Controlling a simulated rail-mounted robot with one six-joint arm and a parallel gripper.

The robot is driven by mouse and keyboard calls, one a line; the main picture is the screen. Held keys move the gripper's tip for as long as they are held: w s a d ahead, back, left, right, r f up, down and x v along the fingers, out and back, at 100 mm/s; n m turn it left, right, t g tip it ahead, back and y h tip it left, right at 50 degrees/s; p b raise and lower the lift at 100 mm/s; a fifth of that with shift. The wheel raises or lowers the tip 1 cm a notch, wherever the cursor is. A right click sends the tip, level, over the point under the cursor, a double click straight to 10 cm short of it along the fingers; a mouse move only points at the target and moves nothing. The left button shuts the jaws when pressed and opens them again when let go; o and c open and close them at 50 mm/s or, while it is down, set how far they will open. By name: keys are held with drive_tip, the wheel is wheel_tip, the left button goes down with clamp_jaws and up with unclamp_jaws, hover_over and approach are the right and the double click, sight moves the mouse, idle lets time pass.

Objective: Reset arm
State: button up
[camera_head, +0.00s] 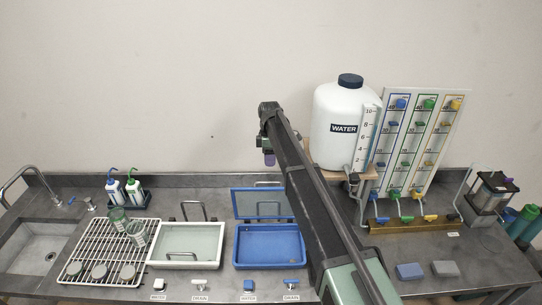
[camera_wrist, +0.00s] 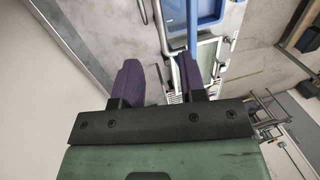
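My arm rises across the middle of the head view from the lower right, its far end in front of the bare wall. My gripper (camera_head: 268,158) hangs at that end, above and behind the blue tray (camera_head: 268,265), in free air and touching nothing. In the wrist view my gripper (camera_wrist: 160,78) shows two purple fingers spread apart with nothing between them. My arm hides part of the bench behind it.
A white water tank (camera_head: 340,130) stands right of my arm, close to it. A panel with coloured levers (camera_head: 420,140) is farther right. A white tray (camera_head: 188,246), wire rack (camera_head: 105,255), two bottles (camera_head: 124,192) and a sink (camera_head: 35,250) lie left.

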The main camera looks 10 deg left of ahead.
drive_tip(key=s+d+f+m+b, duration=0.6)
drive_tip(key=s+d, duration=0.3)
drive_tip(key=s, duration=0.2)
drive_tip(key=s+d+f+m+t+b, duration=0.1)
drive_tip(key=s+d+f+m+b, duration=0.4)
drive_tip(key=s+d, duration=0.5)
drive_tip(key=s+d+f+m+t+b, duration=0.1)
drive_tip(key=s+d+f+m+b, duration=0.5)
drive_tip(key=s+d, duration=0.4)
drive_tip(key=s+f+m, duration=0.1)
drive_tip(key=s+m, duration=0.1)
drive_tip(key=s, duration=0.1)
drive_tip(key=shift+s+m+b, duration=0.3)
drive_tip(key=shift+m, duration=0.1)
